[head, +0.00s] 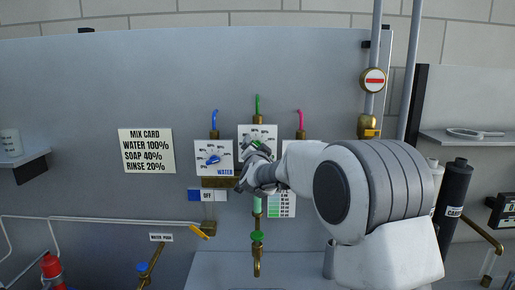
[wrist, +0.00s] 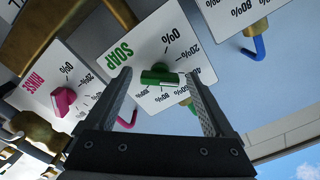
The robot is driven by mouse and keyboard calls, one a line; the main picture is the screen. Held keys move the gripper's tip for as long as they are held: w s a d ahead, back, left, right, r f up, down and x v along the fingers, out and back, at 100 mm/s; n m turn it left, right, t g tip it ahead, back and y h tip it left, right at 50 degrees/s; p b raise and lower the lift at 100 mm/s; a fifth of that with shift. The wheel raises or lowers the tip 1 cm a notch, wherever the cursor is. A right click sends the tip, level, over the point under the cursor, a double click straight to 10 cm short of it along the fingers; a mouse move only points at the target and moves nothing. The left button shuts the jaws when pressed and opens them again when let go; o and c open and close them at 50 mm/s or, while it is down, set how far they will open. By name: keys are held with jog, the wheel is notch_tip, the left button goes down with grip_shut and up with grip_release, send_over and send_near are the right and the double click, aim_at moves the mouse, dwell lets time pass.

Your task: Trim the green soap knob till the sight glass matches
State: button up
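The green soap knob (wrist: 160,77) sits on the white SOAP dial plate (wrist: 135,55) in the wrist view. My gripper (wrist: 158,78) is open, with one finger on each side of the knob; whether either finger touches it I cannot tell. In the head view my gripper (head: 259,165) covers much of the soap dial, and a bit of green knob (head: 258,144) shows above it. A green-filled sight glass (head: 257,204) hangs below, beside a chart of green shades (head: 282,206). The mix card (head: 146,151) reads water 100%, soap 40%, rinse 20%.
The blue water knob (head: 212,160) is left of the soap dial. The pink rinse knob (wrist: 63,98) shows in the wrist view; my arm hides it in the head view. A blue and white OFF switch (head: 207,195) and a green-collared brass tap (head: 257,255) are below.

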jog(key=c, duration=1.3)
jog(key=n, duration=0.5)
jog(key=shift+n, duration=0.3)
jog(key=shift+c, duration=0.2)
jog(key=o, duration=1.4)
jog(key=shift+c, duration=0.2)
jog(key=s+b, duration=0.3)
jog(key=s, duration=1.4)
jog(key=shift+s, duration=0.2)
